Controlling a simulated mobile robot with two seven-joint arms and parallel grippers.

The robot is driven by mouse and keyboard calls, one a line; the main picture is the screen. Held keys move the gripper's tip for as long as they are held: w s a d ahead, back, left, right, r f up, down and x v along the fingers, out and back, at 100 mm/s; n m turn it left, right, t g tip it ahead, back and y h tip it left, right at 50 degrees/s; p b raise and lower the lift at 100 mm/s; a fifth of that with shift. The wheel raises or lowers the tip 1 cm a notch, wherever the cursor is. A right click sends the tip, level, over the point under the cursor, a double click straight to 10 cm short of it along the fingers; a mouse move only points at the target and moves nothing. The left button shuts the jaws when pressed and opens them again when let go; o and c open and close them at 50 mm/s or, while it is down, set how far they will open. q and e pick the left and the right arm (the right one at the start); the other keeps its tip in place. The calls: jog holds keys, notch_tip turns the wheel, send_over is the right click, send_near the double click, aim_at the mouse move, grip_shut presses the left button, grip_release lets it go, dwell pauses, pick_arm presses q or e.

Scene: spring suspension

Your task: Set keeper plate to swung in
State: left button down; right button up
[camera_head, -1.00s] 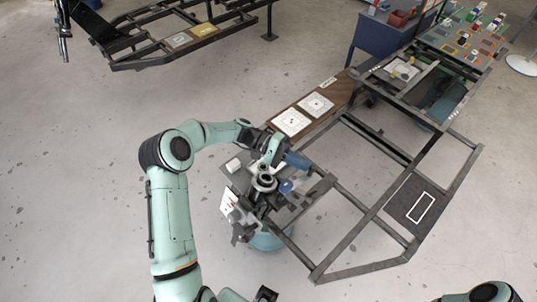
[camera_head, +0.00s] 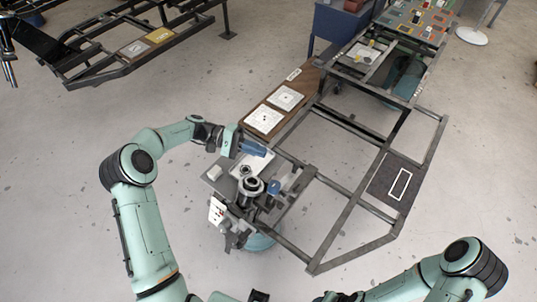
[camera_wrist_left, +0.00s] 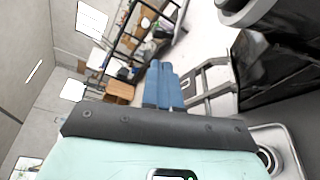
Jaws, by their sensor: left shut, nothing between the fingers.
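The spring suspension unit (camera_head: 251,187) stands at the left end of the dark metal frame, with a dark ring-shaped top and a blue part (camera_head: 274,187) beside it. I cannot make out the keeper plate, or whether it is swung in or out, among the small grey parts around the unit. My left gripper (camera_head: 262,150) is just behind the unit, apart from its ring top, its blue fingers pointing right. In the left wrist view the blue fingers (camera_wrist_left: 163,85) lie together with nothing between them.
The dark frame (camera_head: 338,227) extends right and back from the unit. A brown board (camera_head: 288,108) with two white plates lies behind it. A blue cabinet (camera_head: 340,27) stands at the back, and another frame (camera_head: 115,45) at the back left.

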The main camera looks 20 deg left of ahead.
pick_arm(q)
jog(key=a, duration=0.5)
jog(key=shift+w+a+r, duration=0.1)
jog(key=shift+a+r, duration=0.15)
jog(key=shift+r, duration=0.15)
